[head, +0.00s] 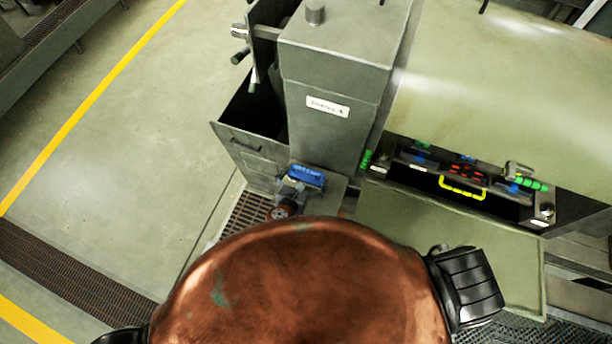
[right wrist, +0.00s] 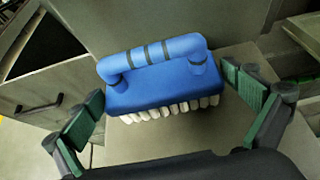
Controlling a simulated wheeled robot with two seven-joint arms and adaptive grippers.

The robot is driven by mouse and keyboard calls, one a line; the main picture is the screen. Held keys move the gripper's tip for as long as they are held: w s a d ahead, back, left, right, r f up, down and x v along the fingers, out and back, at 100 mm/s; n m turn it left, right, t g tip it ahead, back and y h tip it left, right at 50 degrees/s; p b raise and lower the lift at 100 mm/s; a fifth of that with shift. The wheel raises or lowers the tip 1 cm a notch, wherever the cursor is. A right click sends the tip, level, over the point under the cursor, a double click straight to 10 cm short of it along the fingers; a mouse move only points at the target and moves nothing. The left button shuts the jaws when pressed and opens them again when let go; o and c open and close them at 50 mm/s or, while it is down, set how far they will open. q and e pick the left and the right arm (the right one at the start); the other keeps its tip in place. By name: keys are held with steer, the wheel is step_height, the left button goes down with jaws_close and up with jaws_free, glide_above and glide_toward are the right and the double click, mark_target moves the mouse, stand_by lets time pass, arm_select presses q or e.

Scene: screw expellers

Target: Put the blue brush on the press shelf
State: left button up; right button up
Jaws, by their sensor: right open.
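The blue brush (head: 306,175) is at the foot of the grey press (head: 335,120) in the head view. In the right wrist view the brush (right wrist: 155,90) has a looped blue handle with dark bands and white bristles pointing down. It appears to rest upright on the grey press shelf (head: 331,198), which also shows in the wrist view (right wrist: 135,145). My right gripper (head: 299,188) is open, with its green-padded fingers (right wrist: 162,84) on either side of the brush and visible gaps to it. My left gripper is out of view.
A dark open bin (head: 250,145) stands left of the press. A brown floor grate (head: 245,217) lies below the shelf. The floor at left is clear.

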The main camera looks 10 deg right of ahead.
steer(key=b+v, duration=0.1)
steer(key=v, duration=1)
steer(key=shift+s+a+r, duration=0.15)
steer(key=shift+s+a, duration=0.05)
steer(key=shift+s, duration=0.1)
steer(key=shift+c, duration=0.7)
